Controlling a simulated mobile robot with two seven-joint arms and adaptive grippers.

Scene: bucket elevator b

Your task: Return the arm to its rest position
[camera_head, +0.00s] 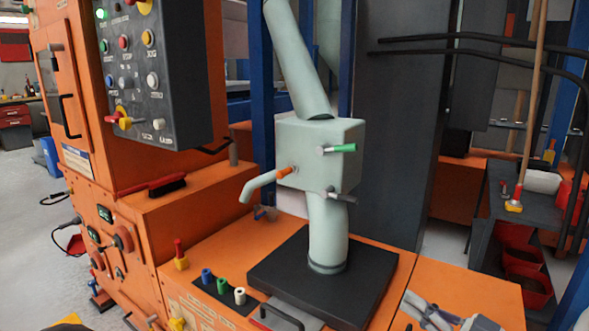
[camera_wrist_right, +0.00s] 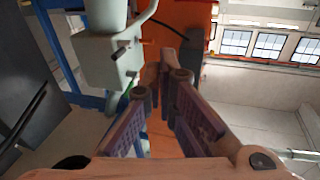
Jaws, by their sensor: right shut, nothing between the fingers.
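My right gripper (camera_head: 424,310) shows at the bottom right of the head view, low in front of the orange bench. Its fingers are shut and empty. In the right wrist view the two fingers (camera_wrist_right: 163,78) come together at their tips. The pale green pipe box (camera_head: 318,153) with its spout and small levers stands beyond the gripper, apart from it in the head view. My left gripper does not show.
A dark control panel (camera_head: 155,65) with buttons hangs at the upper left. A black plate (camera_head: 370,290) lies on the orange bench (camera_head: 190,262) under the pipe. Blue, green and white plugs (camera_head: 222,286) sit at its left. A grey rack with red bins (camera_head: 525,255) stands at right.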

